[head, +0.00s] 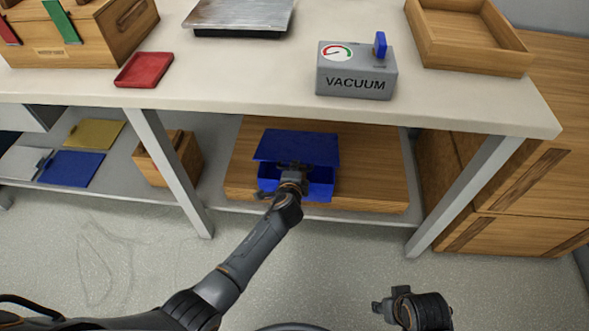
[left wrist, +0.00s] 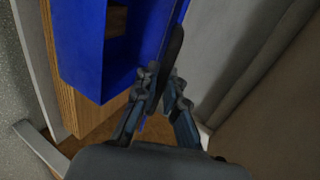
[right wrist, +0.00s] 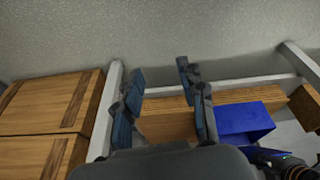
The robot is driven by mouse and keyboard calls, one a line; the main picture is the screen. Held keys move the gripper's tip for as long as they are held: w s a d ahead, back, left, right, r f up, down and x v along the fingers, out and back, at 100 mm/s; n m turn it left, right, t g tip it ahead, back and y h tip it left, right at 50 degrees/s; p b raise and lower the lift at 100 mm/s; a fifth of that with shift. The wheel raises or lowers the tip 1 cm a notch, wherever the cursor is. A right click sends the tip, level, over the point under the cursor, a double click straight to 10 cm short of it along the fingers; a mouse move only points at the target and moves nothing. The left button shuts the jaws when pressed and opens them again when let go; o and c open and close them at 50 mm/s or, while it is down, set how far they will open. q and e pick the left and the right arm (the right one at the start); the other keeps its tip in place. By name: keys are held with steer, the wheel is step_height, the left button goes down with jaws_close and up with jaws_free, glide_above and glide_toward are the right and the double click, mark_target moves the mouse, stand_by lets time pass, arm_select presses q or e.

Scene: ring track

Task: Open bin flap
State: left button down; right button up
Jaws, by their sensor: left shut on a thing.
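A blue bin (head: 268,186) sits on a wooden board on the shelf under the workbench. Its blue flap (head: 298,147) is tilted up, with a gap between it and the bin body. My left gripper (head: 292,172) is at the bin's front. In the left wrist view its fingers (left wrist: 160,88) are shut on a dark, thin piece at the edge of the flap (left wrist: 177,15), beside the open bin (left wrist: 98,55). The fingers hide part of the edge. My right gripper (head: 384,305) is low, away from the bin, and its fingers (right wrist: 158,75) are apart and empty.
The bench top (head: 240,70) overhangs the bin, and metal legs (head: 170,170) stand on both sides. A wooden box (head: 165,160) is left of the bin. Wooden cabinets (head: 510,200) stand right. A grey vacuum box (head: 352,72) is above. The floor in front is clear.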

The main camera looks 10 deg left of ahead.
arm_select(q)
steer(key=shift+w+r+p, duration=0.55)
steer(key=shift+r+p, duration=0.1)
steer(key=shift+r, duration=0.3)
steer(key=shift+w+r+p, duration=0.55)
steer(key=shift+r+p, duration=0.1)
steer(key=shift+r, duration=0.3)
steer(key=shift+w+r+p, duration=0.55)
steer(key=shift+r+p, duration=0.1)
steer(key=shift+r, duration=0.3)
arm_select(e)
steer(key=s+f, duration=0.2)
steer(key=f, duration=0.4)
steer(key=s+f, duration=0.2)
steer(key=f, duration=0.5)
steer(key=shift+s+d+f+g, duration=0.15)
steer(key=shift+s+d+g, duration=0.1)
steer(key=shift+g, duration=0.15)
arm_select(q)
steer(key=c, duration=1.4)
jaws_free()
steer(key=shift+s, duration=0.1)
steer(key=shift+s, duration=0.1)
steer(key=v, duration=1.2)
